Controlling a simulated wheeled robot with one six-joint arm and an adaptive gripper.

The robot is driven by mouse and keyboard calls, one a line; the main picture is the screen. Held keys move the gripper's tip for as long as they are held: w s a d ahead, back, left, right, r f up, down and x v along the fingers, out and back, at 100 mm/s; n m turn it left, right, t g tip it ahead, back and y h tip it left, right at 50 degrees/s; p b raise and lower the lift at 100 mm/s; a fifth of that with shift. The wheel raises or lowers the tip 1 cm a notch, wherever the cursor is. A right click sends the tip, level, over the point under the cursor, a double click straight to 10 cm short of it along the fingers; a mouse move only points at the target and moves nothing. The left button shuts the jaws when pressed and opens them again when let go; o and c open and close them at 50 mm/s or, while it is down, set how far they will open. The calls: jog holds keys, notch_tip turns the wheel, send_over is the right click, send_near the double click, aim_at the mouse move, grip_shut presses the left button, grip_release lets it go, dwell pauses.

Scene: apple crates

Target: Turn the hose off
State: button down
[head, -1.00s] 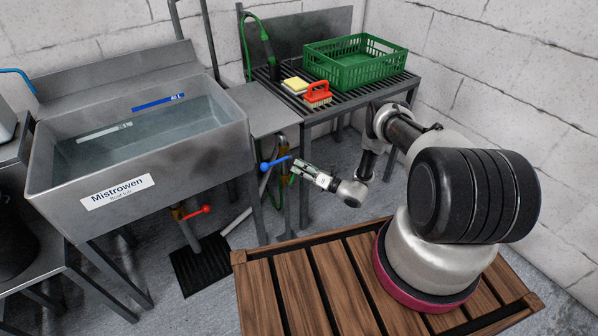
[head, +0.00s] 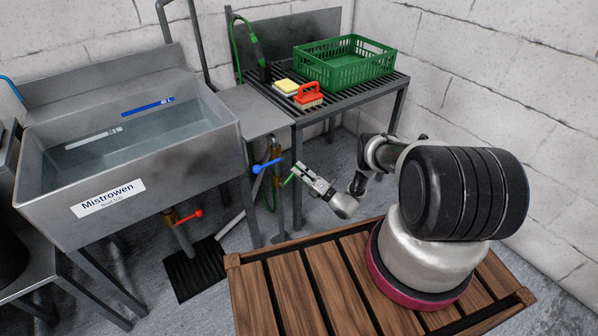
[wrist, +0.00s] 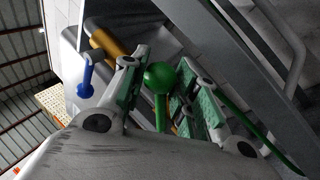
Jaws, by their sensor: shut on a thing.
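A green round-knobbed lever (wrist: 159,77) stands between the finger pads in the wrist view. My gripper (wrist: 165,100) is shut on this lever; its pads are green too. In the head view my gripper (head: 299,172) is low beside the pipes under the right end of the sink bench. A green tip (head: 288,181) shows at its fingers there. The green hose (head: 238,50) rises to a sprayer (head: 259,48) hanging at the rack. The valve body behind the fingers is mostly hidden.
A blue lever (head: 267,165) sits just left of my gripper, and in the wrist view (wrist: 85,78). A red lever (head: 190,216) is under the water-filled sink (head: 175,130). The rack holds a green crate (head: 345,82), a red brush (head: 308,95) and a yellow sponge (head: 287,86).

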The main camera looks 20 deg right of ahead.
jog(key=c, duration=1.1)
grip_release()
jog(key=shift+o, duration=0.2)
jog(key=s+d, duration=0.8)
jog(key=s, duration=0.2)
jog(key=shift+d+f, duration=0.15)
jog(key=shift+f, duration=0.1)
jog(key=shift+s, duration=0.1)
